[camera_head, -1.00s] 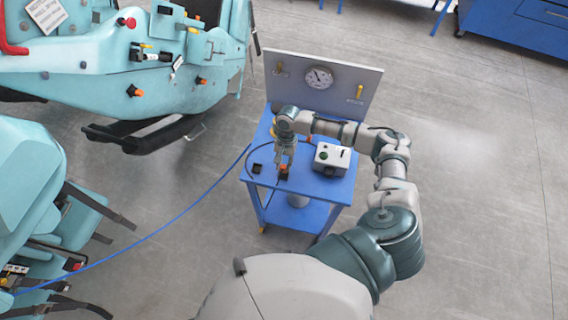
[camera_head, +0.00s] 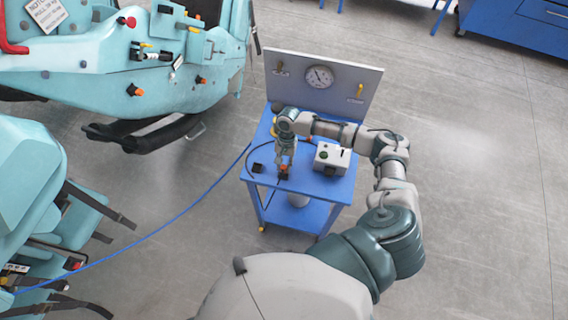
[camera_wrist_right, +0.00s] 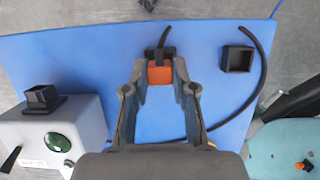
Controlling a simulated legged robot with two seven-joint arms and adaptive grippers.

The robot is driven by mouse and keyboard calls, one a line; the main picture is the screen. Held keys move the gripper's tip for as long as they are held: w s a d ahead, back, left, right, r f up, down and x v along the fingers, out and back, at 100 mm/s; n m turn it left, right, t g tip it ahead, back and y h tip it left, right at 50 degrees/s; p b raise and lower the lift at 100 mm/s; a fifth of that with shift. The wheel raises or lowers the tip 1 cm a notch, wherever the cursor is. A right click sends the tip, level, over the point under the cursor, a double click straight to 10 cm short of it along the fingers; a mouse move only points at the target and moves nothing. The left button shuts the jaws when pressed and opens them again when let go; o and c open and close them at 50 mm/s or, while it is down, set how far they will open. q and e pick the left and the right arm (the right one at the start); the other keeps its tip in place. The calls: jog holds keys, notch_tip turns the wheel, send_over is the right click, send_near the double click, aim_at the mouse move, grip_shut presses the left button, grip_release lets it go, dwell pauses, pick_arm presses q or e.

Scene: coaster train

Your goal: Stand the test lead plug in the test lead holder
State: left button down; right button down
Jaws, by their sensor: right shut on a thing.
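The test lead plug, an orange block with a black end (camera_wrist_right: 159,73), sits between the fingertips of my right gripper (camera_wrist_right: 160,66). The gripper is shut on it. In the head view the plug (camera_head: 283,168) shows as an orange spot below my right gripper (camera_head: 284,160), over the front of the blue trolley top. A black square open cup, which looks like the test lead holder (camera_wrist_right: 238,58), stands right of the plug in the wrist view. In the head view this holder (camera_head: 257,168) is left of the gripper. The plug is apart from it. My left gripper is out of view.
A grey box with a green button (camera_wrist_right: 57,142) stands on the blue trolley (camera_head: 312,192), right of my gripper in the head view. A black cable (camera_wrist_right: 262,70) curves around the holder. A gauge panel (camera_head: 345,85) rises at the trolley's back.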

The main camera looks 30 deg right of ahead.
jog(key=shift+f, duration=1.1)
jog(key=c, duration=0.9)
grip_release()
jog(key=shift+o, duration=0.2)
jog(key=shift+r, duration=0.1)
jog(key=v, duration=1.1)
jog(key=shift+r, duration=0.4)
jog(key=shift+w, duration=0.1)
